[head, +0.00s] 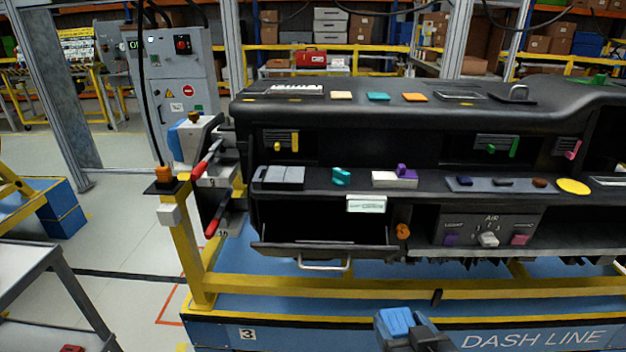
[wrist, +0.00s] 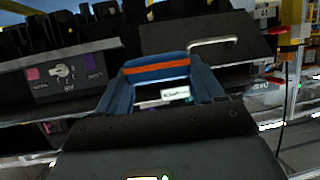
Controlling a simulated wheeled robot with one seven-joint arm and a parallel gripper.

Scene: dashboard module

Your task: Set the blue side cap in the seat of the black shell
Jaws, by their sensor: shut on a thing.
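The blue side cap (head: 396,322) shows at the bottom of the head view, at the end of my gripper (head: 424,334). In the wrist view the blue cap (wrist: 156,72) has an orange stripe across it and is held in front of the dark wrist. My gripper is shut on it. The black shell (head: 275,107) is the long dashboard body in the head view. The cap is apart from the shell, low in front of it. I cannot make out the seat in either view.
An open drawer (head: 320,249) with a silver handle hangs out of the shell. A yellow rail (head: 330,286) runs below it. A fixture with red handles (head: 207,159) stands at the shell's left end. Small coloured parts lie on the shelf. The floor at left is partly clear.

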